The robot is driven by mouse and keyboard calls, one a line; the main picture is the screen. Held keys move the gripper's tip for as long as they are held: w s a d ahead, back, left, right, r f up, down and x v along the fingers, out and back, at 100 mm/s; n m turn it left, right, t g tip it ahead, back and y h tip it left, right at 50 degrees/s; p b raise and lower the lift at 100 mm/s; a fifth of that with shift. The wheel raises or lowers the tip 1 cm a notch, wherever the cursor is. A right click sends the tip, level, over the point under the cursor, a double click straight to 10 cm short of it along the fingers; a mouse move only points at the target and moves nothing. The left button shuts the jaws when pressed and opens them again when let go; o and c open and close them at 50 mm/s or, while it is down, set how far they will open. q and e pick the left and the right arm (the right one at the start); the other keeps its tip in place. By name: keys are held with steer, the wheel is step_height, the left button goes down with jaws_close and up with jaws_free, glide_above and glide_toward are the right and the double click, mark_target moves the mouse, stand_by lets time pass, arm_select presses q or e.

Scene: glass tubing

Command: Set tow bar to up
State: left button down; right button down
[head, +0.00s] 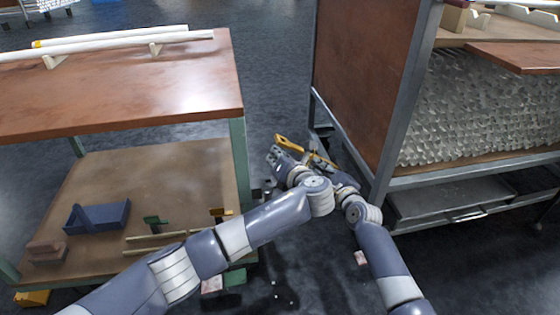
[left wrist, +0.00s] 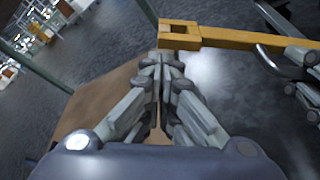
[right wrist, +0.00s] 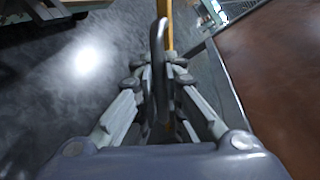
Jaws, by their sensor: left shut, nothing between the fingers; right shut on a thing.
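The tow bar (head: 287,143) is a yellow bar beside the right-hand cart; in the head view my arms partly hide it. In the left wrist view, its square eye end (left wrist: 179,34) points left and the bar runs right, past a grey loop handle (left wrist: 268,62). My left gripper (head: 273,154) is shut and empty; its fingertips (left wrist: 168,60) are just below the eye, and I cannot tell if they touch. My right gripper (right wrist: 160,75) is shut on the tow bar at the grey loop (right wrist: 157,50), with the yellow bar (right wrist: 167,25) behind it.
The brown-panelled cart (head: 365,75) stands on the right, with a grey frame and a low tray (head: 450,197). A two-level table (head: 120,85) on the left carries white tubes (head: 110,42) and a blue bin (head: 97,216). Dark floor (head: 275,60) lies between.

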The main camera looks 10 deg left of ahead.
arm_select(q)
steer(key=shift+w, duration=0.15)
arm_select(e)
steer(key=shift+d+f, duration=0.1)
arm_select(q)
steer(key=shift+w+d+r, duration=0.1)
steer(key=shift+d+r, duration=0.3)
steer(key=shift+r, duration=0.35)
arm_select(e)
steer(key=shift+f, duration=0.1)
steer(key=c, duration=1.7)
jaws_free()
steer(key=shift+s, duration=0.1)
